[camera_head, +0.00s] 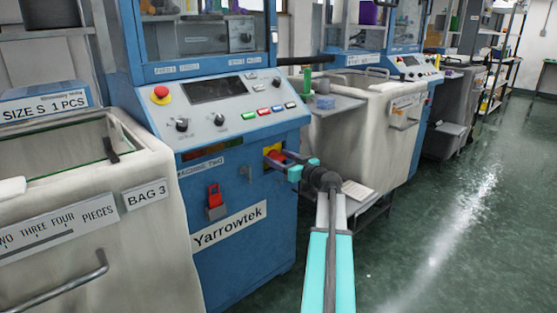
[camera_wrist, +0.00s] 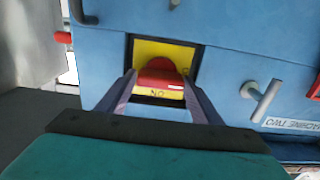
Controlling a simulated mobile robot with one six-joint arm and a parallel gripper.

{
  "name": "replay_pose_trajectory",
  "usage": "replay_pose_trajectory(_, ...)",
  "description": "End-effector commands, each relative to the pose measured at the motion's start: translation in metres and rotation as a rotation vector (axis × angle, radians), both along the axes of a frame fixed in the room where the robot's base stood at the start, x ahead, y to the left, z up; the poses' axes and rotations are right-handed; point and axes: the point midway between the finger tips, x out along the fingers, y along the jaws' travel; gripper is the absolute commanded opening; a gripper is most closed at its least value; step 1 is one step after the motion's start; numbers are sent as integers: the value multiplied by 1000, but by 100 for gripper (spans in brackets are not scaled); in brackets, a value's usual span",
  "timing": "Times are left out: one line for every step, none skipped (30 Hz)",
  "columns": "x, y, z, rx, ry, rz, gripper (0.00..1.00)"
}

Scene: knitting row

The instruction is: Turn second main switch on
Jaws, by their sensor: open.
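The main switch on machine two is a red knob (camera_head: 277,154) on a yellow plate, set in the blue front panel. In the wrist view the red knob (camera_wrist: 162,74) sits centred before me, on its yellow plate (camera_wrist: 148,48) with a dark frame. A yellow strip at the knob bears lettering that looks like an upside-down "ON". My gripper (camera_head: 281,160) reaches the switch from the front right. In the wrist view my gripper (camera_wrist: 160,82) is open, one finger on each side of the knob. I cannot tell whether the fingers touch it.
A grey handle (camera_wrist: 262,98) sticks out beside the switch. A red latch (camera_head: 214,196) hangs lower on the panel. The control panel (camera_head: 225,110) with an emergency button (camera_head: 160,94) is above. Pale bins stand left (camera_head: 150,205) and right (camera_head: 375,120). Green floor (camera_head: 440,230) at right is clear.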

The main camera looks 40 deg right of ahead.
Motion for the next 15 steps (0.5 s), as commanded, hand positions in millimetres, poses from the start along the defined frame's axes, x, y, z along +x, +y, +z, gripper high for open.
replay_pose_trajectory(0, 0, 0, 0, 0, 0, 59)
replay_pose_trajectory(0, 0, 0, 0, 0, 0, 59)
replay_pose_trajectory(0, 0, 0, 0, 0, 0, 59)
replay_pose_trajectory(0, 0, 0, 0, 0, 0, 59)
replay_pose_trajectory(0, 0, 0, 0, 0, 0, 59)
replay_pose_trajectory(0, 0, 0, 0, 0, 0, 59)
replay_pose_trajectory(0, 0, 0, 0, 0, 0, 59)
replay_pose_trajectory(0, 0, 0, 0, 0, 0, 54)
replay_pose_trajectory(0, 0, 0, 0, 0, 0, 48)
replay_pose_trajectory(0, 0, 0, 0, 0, 0, 42)
replay_pose_trajectory(0, 0, 0, 0, 0, 0, 37)
replay_pose_trajectory(0, 0, 0, 0, 0, 0, 31)
replay_pose_trajectory(0, 0, 0, 0, 0, 0, 29)
replay_pose_trajectory(-1, 6, 0, 0, 0, 0, 29)
replay_pose_trajectory(-1, 3, 0, 0, 0, 1, 29)
